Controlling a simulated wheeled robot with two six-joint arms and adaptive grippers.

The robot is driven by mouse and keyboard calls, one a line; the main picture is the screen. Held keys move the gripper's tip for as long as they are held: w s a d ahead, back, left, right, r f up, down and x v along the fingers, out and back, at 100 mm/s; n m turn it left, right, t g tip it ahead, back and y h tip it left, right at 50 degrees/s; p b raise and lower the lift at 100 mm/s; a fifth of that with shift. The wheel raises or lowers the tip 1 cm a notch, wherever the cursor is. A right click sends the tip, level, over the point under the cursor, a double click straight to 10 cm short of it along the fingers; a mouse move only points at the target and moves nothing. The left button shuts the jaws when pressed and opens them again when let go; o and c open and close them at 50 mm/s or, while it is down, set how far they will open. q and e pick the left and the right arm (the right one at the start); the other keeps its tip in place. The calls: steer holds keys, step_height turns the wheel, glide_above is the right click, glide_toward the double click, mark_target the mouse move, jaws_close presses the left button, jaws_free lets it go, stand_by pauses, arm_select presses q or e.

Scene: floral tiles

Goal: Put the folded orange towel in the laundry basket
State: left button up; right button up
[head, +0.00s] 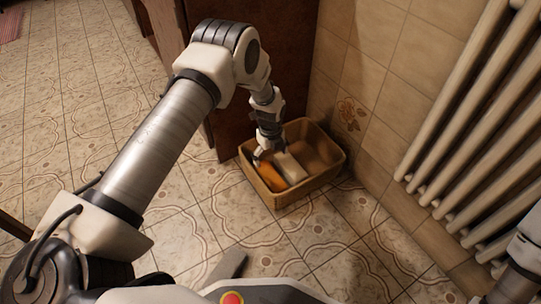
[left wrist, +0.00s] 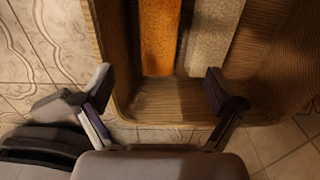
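The orange towel (head: 269,176) lies inside the tan laundry basket (head: 294,197), along its left side. In the left wrist view the orange towel (left wrist: 160,38) lies flat beside a pale folded cloth, inside the ribbed wall of the basket (left wrist: 170,102). My left gripper (head: 261,154) is over the left part of the basket, pointing down. In the left wrist view its two fingers (left wrist: 163,92) are spread wide with nothing between them, and the towel lies beyond them. The gripper partly hides the towel in the head view. My right gripper is out of view.
The pale cloth (head: 289,167) lies in the basket right of the orange towel. The basket stands on patterned floor tiles in a corner, between dark brown furniture (head: 228,119) and a tiled wall. A white radiator (head: 463,130) is at the right. Floor to the left is clear.

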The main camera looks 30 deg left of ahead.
arm_select(q)
steer(key=shift+r, duration=0.1)
step_height(320, 180, up, 12)
stand_by(0.5)
stand_by(0.5)
